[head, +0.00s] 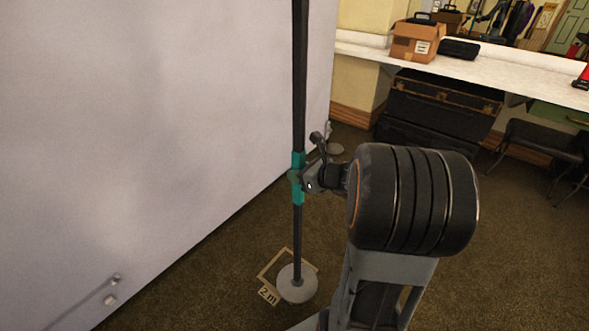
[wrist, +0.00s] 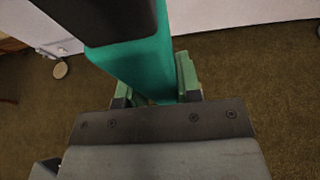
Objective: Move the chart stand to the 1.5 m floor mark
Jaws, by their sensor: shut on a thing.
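The chart stand (head: 299,95) is a tall black pole with a teal grip band (head: 298,195) and a round pale base (head: 297,284). It stands upright on the carpet. Its base overlaps the near right part of a square floor mark (head: 267,271) labelled "2 m" (head: 268,295). The top of the pole is out of view. My gripper (head: 299,178) is shut on the teal band. In the wrist view the band (wrist: 138,68) sits between the green fingers. No 1.5 m mark shows in either view.
A large pale wall panel (head: 150,120) runs along the left, close to the stand. A white counter (head: 480,70) with a cardboard box (head: 417,40) stands at the back, with a dark trunk (head: 440,105) beneath it. A dark stool (head: 545,145) is at right. Carpet is open at lower right.

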